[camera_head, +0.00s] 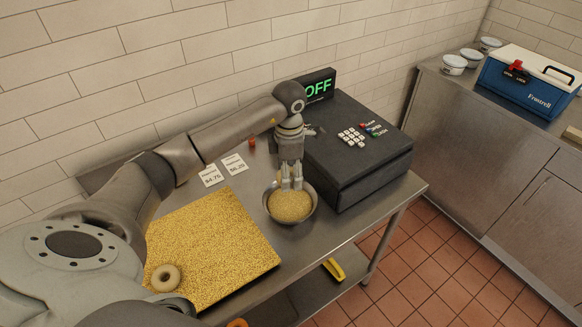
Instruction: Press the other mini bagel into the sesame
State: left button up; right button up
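A steel bowl (270,212) of pale sesame (291,206) stands on the steel counter in front of the cash register. My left gripper (291,186) points down into the bowl, its fingertips at or just above the sesame near the back rim. The fingers are close together; whether they hold a bagel is too small to tell. A pale ring-shaped mini bagel (157,282) lies flat on the front left part of a golden speckled board (215,245). No second bagel is clearly visible. My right gripper is not in view.
The dark cash register (350,165) with a green OFF display (318,90) stands close to the right of the gripper. Price cards (234,164) stand behind the board. A blue cooler (528,85) and white tubs (453,64) are on the far right counter. A yellow-handled item (333,270) lies on the lower shelf.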

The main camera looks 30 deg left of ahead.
pick_arm(q)
jog(key=f, duration=0.1)
jog(key=b, duration=0.5)
send_over(290, 203)
notch_tip(290, 203, down, 6)
jog(key=shift+f, duration=0.2)
jog(key=shift+f+b, duration=0.5)
jog(key=shift+f, duration=0.4)
jog(key=shift+f+b, duration=0.35)
jog(key=shift+f, duration=0.1)
dwell(0.5)
notch_tip(290, 203, up, 10)
jog(key=p, duration=0.6)
dwell(0.5)
